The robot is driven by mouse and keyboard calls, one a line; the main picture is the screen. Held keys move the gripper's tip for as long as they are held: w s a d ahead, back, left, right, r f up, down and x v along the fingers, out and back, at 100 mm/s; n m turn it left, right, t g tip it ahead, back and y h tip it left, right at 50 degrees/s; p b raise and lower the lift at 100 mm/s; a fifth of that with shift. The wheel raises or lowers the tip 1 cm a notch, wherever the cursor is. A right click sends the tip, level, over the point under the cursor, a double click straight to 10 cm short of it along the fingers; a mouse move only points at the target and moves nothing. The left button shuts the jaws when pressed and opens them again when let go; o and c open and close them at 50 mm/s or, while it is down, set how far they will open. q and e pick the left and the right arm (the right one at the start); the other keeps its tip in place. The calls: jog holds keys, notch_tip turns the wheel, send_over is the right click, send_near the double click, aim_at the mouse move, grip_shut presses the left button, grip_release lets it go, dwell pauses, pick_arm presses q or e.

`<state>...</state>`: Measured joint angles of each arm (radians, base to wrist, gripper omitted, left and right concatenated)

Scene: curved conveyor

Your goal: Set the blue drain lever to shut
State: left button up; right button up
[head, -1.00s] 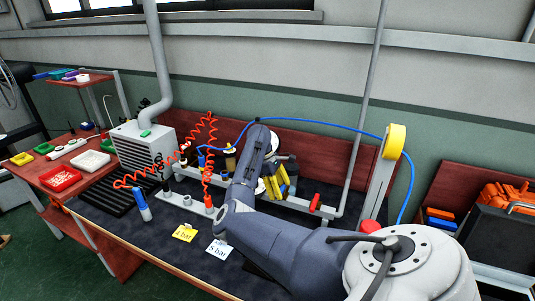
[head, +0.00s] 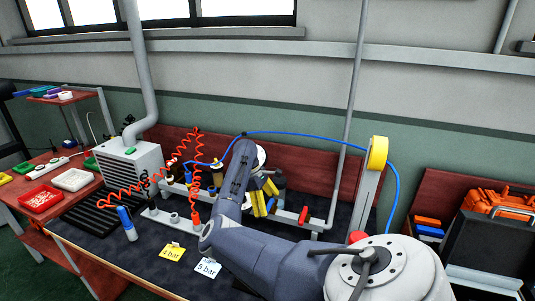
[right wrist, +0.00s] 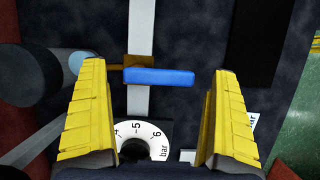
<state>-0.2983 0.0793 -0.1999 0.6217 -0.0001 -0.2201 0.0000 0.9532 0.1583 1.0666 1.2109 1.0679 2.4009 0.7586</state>
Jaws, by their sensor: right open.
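The blue lever (right wrist: 158,76) is a short bar lying crosswise on a brass-coloured fitting (right wrist: 140,61) on a pale pipe in the right wrist view. My right gripper (right wrist: 156,68) is open, with one yellow finger to each side of the lever and a gap on both sides. In the head view my right gripper (head: 264,196) points down among the pipework at the back of the bench, and I cannot make out the lever there. My left gripper is not in view.
A round gauge (right wrist: 138,140) sits just below the lever in the wrist view. A red-handled part (head: 303,215) is on the pipe right of the gripper.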

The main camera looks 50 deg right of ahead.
jog(key=v, duration=1.2)
dwell(0.5)
